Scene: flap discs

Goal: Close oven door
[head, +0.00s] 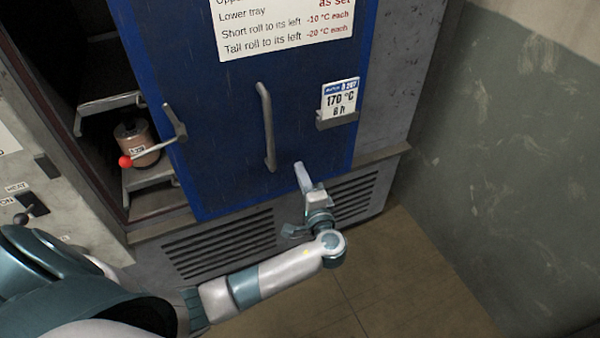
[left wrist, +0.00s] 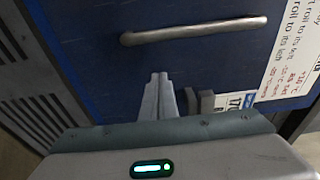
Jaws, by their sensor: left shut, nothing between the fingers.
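The blue oven door (head: 225,120) stands partly open, with a dark gap along its left side. It carries a vertical grey bar handle (head: 266,125) and a latch lever with a red knob (head: 125,161) at its left edge. My left gripper (head: 303,178) is shut and empty, at the lower part of the door, right of and below the handle. In the left wrist view, the shut fingers (left wrist: 160,85) point at the blue door face (left wrist: 90,50), with the bar handle (left wrist: 195,31) beyond them. Whether the fingertips touch the door is unclear. My right gripper is not in view.
Inside the gap, a brown roll (head: 138,146) stands among tray supports. A label holder (head: 337,118) reading 170 °C, 8 h and a notice (head: 285,25) are on the door. A vented grille (head: 225,242) lies below, a grey-green wall (head: 510,150) at right, and clear floor (head: 410,290) before it.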

